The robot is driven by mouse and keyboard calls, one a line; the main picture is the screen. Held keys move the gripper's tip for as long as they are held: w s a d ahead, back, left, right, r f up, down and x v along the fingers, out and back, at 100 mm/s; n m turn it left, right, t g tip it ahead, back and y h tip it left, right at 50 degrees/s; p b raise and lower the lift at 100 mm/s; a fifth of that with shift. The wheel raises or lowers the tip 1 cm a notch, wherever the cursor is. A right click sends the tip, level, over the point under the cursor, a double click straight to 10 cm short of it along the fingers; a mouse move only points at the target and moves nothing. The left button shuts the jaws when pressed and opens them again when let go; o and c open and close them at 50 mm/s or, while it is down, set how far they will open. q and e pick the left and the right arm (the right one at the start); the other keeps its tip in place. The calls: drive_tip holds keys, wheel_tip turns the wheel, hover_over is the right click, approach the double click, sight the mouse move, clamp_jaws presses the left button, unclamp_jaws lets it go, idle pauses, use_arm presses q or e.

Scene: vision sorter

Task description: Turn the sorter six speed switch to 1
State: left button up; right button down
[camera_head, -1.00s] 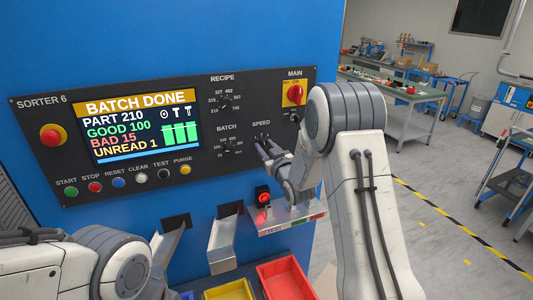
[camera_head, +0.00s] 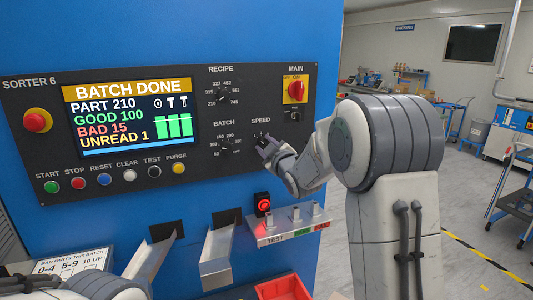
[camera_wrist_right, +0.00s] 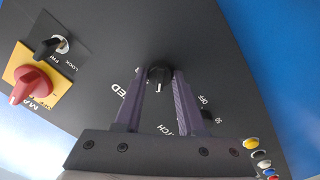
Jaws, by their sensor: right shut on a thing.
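The sorter six panel (camera_head: 120,72) fills the left and middle of the head view, on a blue cabinet. In the right wrist view the speed switch is a black knob (camera_wrist_right: 158,76) with a white mark, between the fingertips of my right gripper (camera_wrist_right: 157,82). The gripper is shut on it. The speed numbers are hidden or too small to read, so I cannot tell the setting. My left gripper is out of view; part of my left arm shows at the lower left.
The batch switch (camera_head: 226,144) is just left of the gripper, and the recipe switch (camera_head: 223,97) is above it. The red main switch (camera_head: 296,90) is at upper right. Below are a red-lit button (camera_head: 263,203), a test shelf (camera_head: 280,230) and metal chutes (camera_head: 216,254).

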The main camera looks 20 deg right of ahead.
idle(0.4)
drive_tip(key=c, duration=0.5)
unclamp_jaws()
drive_tip(key=shift+s+b, duration=0.3)
drive_tip(key=shift+s, duration=0.1)
drive_tip(key=s+b, duration=0.3)
drive_tip(key=s, duration=0.6)
drive_tip(key=shift+s+d, duration=0.2)
drive_tip(key=shift+s, duration=0.15)
